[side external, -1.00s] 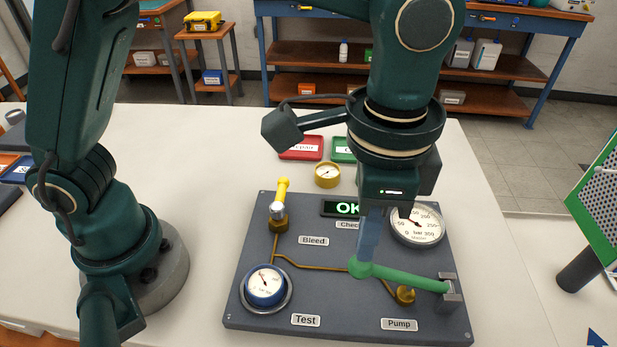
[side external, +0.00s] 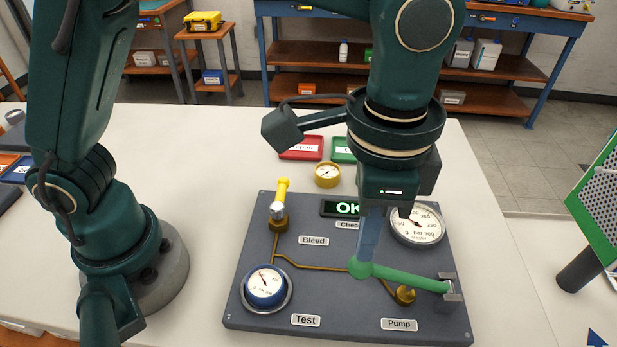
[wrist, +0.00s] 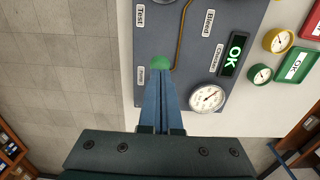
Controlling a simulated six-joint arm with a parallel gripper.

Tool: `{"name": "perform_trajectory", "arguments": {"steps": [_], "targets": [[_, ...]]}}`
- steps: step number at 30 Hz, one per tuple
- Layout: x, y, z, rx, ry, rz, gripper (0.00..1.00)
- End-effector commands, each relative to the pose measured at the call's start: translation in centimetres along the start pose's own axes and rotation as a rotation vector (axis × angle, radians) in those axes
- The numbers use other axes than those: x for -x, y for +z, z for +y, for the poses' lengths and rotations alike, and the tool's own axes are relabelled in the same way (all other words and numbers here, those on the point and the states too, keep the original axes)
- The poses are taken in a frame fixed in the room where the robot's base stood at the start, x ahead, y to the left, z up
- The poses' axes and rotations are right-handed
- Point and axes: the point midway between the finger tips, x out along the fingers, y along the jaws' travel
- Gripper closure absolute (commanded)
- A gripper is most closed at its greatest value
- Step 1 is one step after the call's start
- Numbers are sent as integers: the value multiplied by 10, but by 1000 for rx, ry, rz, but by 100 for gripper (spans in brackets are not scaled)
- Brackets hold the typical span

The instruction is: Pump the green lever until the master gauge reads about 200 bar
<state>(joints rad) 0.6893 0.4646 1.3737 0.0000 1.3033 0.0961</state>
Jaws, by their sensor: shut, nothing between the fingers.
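The green lever (side external: 405,278) runs from its bracket at the board's right edge to a round knob at its left end. The knob (wrist: 160,62) also shows in the wrist view, at the fingertips. My gripper (side external: 366,258) is shut with nothing between its fingers. Its tips are right at the knob from above and appear to touch it. The master gauge (side external: 418,225), a large white dial marked in bar, is partly hidden by my gripper in the side view. It shows whole in the wrist view (wrist: 207,97), but the reading is too small to tell.
The grey board (side external: 345,325) carries a test gauge (side external: 266,285), a yellow-handled bleed valve (side external: 281,195) and a display (side external: 345,208) reading OK. A loose yellow gauge (side external: 327,175) and red (side external: 301,148) and green trays lie behind it.

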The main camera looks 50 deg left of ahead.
Motion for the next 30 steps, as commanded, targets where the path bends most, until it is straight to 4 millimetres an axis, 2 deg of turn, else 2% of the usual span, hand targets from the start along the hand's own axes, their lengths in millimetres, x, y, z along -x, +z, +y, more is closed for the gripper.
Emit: {"name": "perform_trajectory", "arguments": {"steps": [8, 18, 30], "targets": [[-1, 0, 0, 0, 0, 0, 100], [-15, 0, 0, 0, 0, -1, 100], [-23, 0, 0, 0, 0, -1, 100]]}}
